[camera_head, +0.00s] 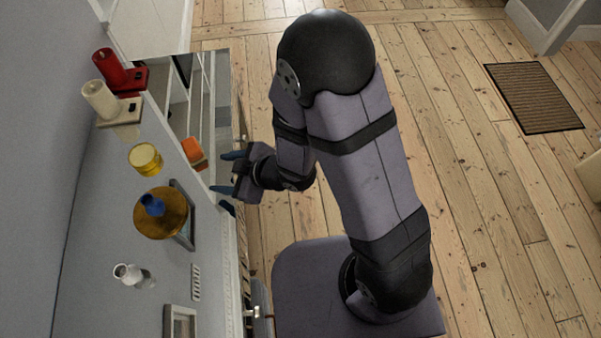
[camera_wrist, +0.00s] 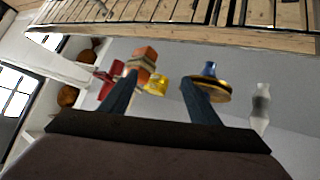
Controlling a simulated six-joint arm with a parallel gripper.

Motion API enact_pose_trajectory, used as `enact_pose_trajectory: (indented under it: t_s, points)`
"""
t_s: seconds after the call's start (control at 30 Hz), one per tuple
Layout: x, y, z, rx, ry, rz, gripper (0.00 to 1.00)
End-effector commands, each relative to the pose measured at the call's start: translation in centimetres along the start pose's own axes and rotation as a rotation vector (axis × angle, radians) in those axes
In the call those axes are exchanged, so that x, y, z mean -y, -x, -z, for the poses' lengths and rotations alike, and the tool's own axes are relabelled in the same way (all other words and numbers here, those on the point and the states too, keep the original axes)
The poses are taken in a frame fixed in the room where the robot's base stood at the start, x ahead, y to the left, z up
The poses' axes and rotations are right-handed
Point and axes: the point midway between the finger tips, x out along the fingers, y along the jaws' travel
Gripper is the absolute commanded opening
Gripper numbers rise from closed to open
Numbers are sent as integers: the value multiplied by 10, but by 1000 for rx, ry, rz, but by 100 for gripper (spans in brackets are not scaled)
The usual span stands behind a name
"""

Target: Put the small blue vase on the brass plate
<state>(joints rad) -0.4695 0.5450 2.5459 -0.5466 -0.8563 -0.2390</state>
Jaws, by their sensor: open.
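The small blue vase (camera_head: 152,205) stands on the round brass plate (camera_head: 168,224) on the grey surface at the left of the head view. In the wrist view the blue vase (camera_wrist: 209,69) also sits on top of the brass plate (camera_wrist: 222,95). My gripper (camera_head: 227,172) is open and empty, to the right of the plate and apart from it in the head view. In the wrist view its two dark fingers (camera_wrist: 158,82) are spread, and the right one overlaps part of the plate.
A yellow tin (camera_head: 145,159), an orange block (camera_head: 193,151), a cream cylinder (camera_head: 100,99) and a red one (camera_head: 110,68) stand farther up the surface. A white vase (camera_head: 128,273) and a grey frame (camera_head: 181,322) are nearer. The floorboards (camera_head: 470,150) at right are clear around a brown mat (camera_head: 533,97).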

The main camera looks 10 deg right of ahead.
Motion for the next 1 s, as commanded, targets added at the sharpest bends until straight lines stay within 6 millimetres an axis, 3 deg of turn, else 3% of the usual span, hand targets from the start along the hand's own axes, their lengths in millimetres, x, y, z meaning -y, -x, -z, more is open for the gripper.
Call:
enact_pose_trajectory:
  t_s: [0.03,0.13,0.2,0.33,0.47,0.6,0.8,1.0]
  points:
    - [-25,11,-12,70,-43,-58,56]
    - [-63,39,-45,234,-162,-156,56]
    - [-83,64,-68,343,-263,-217,56]
    - [-99,119,-105,527,-479,-307,56]
    - [-92,173,-130,678,-712,-359,56]
    - [-70,218,-141,791,-932,-371,56]
    - [-41,251,-139,874,-1123,-351,56]
    - [-31,259,-137,897,-1176,-339,56]
